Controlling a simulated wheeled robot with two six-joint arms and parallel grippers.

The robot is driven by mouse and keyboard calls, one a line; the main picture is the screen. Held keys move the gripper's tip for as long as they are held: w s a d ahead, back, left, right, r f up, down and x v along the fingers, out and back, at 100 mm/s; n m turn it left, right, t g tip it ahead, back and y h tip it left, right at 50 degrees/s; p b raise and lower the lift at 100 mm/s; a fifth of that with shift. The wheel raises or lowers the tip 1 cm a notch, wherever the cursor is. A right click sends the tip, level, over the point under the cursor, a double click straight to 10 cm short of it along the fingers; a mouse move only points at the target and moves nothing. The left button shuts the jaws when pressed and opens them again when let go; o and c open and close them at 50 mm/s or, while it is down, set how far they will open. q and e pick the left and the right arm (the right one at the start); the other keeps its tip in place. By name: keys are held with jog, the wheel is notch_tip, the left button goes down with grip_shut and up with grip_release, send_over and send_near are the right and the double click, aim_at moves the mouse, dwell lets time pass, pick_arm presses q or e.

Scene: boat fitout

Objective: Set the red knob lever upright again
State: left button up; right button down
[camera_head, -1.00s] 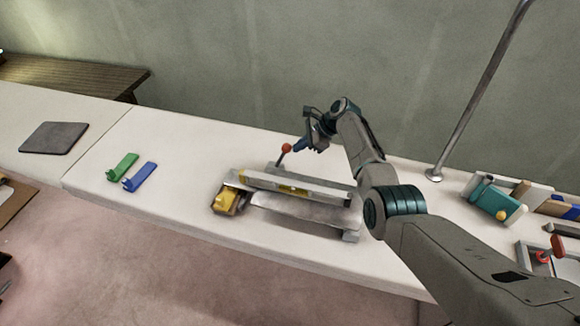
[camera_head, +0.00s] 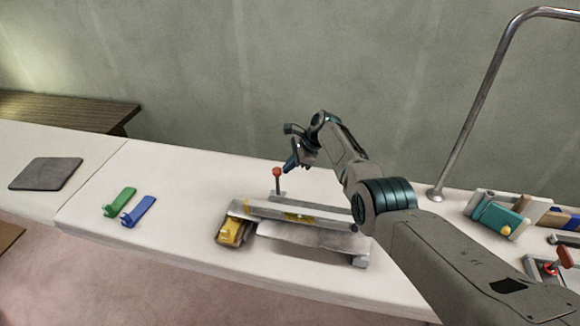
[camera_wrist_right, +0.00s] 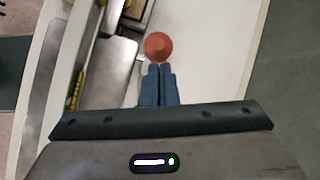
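The red knob lever (camera_head: 277,172) stands about upright on its small grey base, behind the metal fixture on the white counter. My right gripper (camera_head: 291,163) is just to the right of the red knob, fingers pointing left and down toward it. In the right wrist view the gripper's blue fingers (camera_wrist_right: 159,70) are together with nothing visible between them. The red knob (camera_wrist_right: 158,46) shows right at their tips; I cannot tell whether they touch. My left gripper is not in view.
The metal fixture (camera_head: 310,238) with a level and a yellow block (camera_head: 231,233) sits in front of the lever. Green (camera_head: 119,202) and blue (camera_head: 139,210) brackets lie to the left. Another red-handled part (camera_head: 565,257) and a teal box (camera_head: 497,218) are at the right. A metal rail rises behind.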

jog(key=shift+a+r, duration=0.2)
jog(key=shift+a, duration=0.1)
jog(key=w+v, duration=0.1)
jog(key=v, duration=0.9)
jog(key=shift+s+d+r, duration=0.15)
jog(key=shift+s+d, duration=0.4)
